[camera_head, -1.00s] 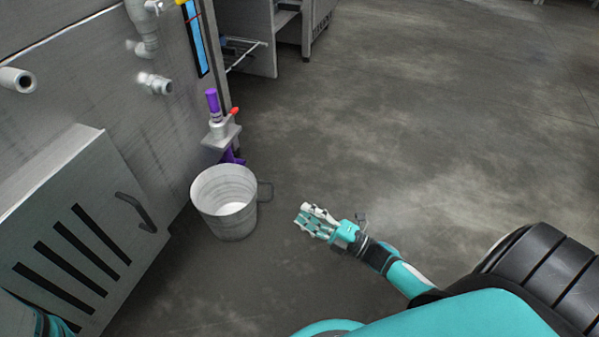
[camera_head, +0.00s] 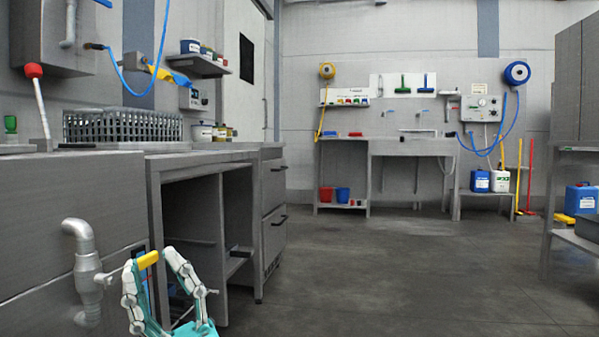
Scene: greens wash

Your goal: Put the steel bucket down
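The steel bucket is not in view now, because the floor close to me lies below the picture.
A steel counter (camera_head: 98,178) with a grey rack (camera_head: 122,126) runs along the left. A sink bench (camera_head: 411,147) stands at the far wall. The floor (camera_head: 400,270) ahead is clear.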

